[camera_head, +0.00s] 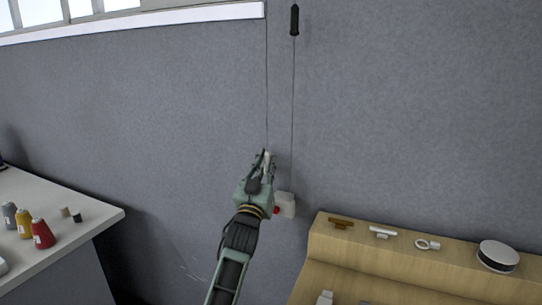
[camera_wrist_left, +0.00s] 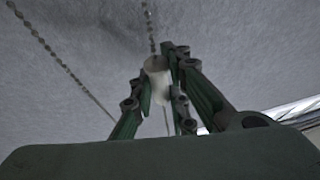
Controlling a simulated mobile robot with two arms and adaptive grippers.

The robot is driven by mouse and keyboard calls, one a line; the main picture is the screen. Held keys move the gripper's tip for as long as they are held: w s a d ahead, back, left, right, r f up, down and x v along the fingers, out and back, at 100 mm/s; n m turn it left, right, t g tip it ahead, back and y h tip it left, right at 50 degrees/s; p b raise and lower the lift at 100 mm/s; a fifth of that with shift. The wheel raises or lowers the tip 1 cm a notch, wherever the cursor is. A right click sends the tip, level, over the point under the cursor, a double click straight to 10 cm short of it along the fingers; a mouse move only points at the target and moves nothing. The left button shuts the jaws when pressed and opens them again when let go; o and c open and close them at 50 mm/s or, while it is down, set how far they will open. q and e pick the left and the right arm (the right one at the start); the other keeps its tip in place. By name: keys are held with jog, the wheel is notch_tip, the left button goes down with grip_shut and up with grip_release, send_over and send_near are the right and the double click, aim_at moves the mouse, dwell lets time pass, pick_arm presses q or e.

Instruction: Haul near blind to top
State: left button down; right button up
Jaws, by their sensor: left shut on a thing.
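Two thin pull cords hang down the grey wall. The left cord (camera_head: 267,90) runs down to a pale pull handle (camera_head: 267,158), which also shows as a whitish cylinder in the left wrist view (camera_wrist_left: 156,68). My left gripper (camera_head: 264,164) is shut on this pale handle. The right cord (camera_head: 292,100) has a black handle (camera_head: 294,20) high up, well above my gripper. A white wall box (camera_head: 286,204) with a red spot sits just right of my wrist. A blind cannot be clearly made out. My right gripper is not in view.
A window (camera_head: 60,10) with a white lower edge is at the upper left. A white counter (camera_head: 60,225) with several thread spools stands left. A wooden stand (camera_head: 400,275) with small fittings and a round grey-topped device (camera_head: 497,256) is at lower right.

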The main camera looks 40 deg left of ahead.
pick_arm(q)
notch_tip(320, 180, down, 2)
jog(key=shift+w+f, duration=0.15)
jog(key=shift+f, duration=0.1)
jog(key=c, duration=2)
grip_release()
jog(key=shift+o, duration=1.4)
jog(key=shift+w+r, duration=0.1)
jog(key=shift+r, duration=0.25)
jog(key=shift+s+d+f, duration=0.2)
jog(key=shift+s+f, duration=0.1)
jog(key=shift+s, duration=0.3)
jog(key=v, duration=1.1)
jog(key=shift+d+r, duration=0.1)
jog(key=shift+r, duration=0.05)
jog(key=shift+c, duration=0.4)
